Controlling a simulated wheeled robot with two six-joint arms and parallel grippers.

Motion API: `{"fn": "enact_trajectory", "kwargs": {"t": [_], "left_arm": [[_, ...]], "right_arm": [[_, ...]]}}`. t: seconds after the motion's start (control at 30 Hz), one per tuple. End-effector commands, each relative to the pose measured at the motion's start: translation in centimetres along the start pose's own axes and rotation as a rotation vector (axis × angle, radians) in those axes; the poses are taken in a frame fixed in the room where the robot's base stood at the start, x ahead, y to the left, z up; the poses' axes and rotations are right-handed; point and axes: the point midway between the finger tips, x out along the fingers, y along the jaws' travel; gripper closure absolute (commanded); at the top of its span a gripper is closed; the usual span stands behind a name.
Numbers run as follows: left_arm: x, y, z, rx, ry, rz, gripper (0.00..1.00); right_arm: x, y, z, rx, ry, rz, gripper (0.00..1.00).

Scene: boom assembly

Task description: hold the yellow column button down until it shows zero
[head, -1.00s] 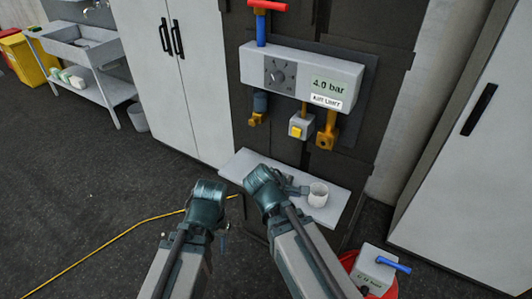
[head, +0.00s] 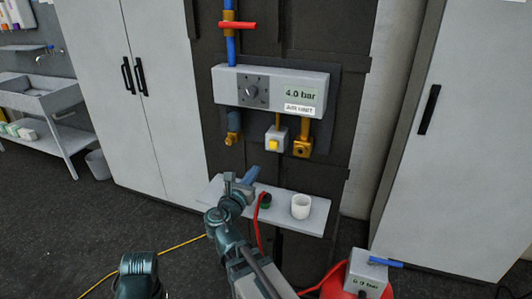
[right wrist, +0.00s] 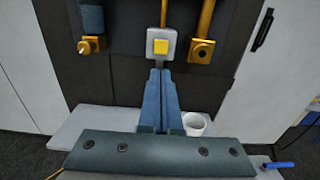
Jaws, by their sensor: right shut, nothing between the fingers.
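The yellow button (head: 273,144) sits on a small grey box under the wall unit (head: 228,88), between two brass fittings. The unit's display (head: 301,95) reads 4.0 bar. My right gripper (head: 252,172) is shut and empty, below and slightly left of the button in the head view. In the right wrist view the closed blue fingers (right wrist: 160,72) point up towards the button (right wrist: 161,46), with their tips just below its box. I cannot tell the exact gap, but no contact shows. Of my left arm only a joint shows at the bottom of the head view; its gripper is out of frame.
A shelf (head: 318,222) below the unit holds a white cup (head: 300,206). A red hose (head: 257,228) hangs over its front. A red tank (head: 352,280) with a grey gauge box stands at the lower right. Cabinets (head: 165,110) flank the panel.

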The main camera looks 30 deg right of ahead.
Motion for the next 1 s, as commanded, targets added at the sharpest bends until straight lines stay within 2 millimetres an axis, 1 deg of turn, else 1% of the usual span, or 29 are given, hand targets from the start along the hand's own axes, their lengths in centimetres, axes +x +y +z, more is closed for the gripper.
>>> {"fn": "enact_trajectory", "kwargs": {"t": [0.17,0.27,0.37,0.5,0.7,0.8,1.0], "left_arm": [[0.0,0.0,0.0,0.000,0.000,0.000,0.45],[0.0,0.0,0.0,0.000,0.000,0.000,0.45],[0.0,0.0,0.0,0.000,0.000,0.000,0.45],[0.0,0.0,0.0,0.000,0.000,0.000,0.45],[0.0,0.0,0.0,0.000,0.000,0.000,0.45],[0.0,0.0,0.0,0.000,0.000,0.000,0.45],[0.0,0.0,0.0,0.000,0.000,0.000,0.45]], "right_arm": [[0.3,0.0,0.0,0.002,0.001,-0.001,1.00],[1.4,0.1,0.0,0.003,0.001,-0.004,1.00],[3.2,0.1,0.0,0.003,0.002,-0.005,1.00],[6.2,0.1,-0.1,0.003,0.002,-0.004,1.00],[10.1,0.1,-0.1,0.004,0.002,-0.004,1.00],[11.6,0.1,-0.1,0.004,0.002,-0.004,1.00],[13.5,0.0,-0.1,0.004,0.002,-0.003,1.00]]}}
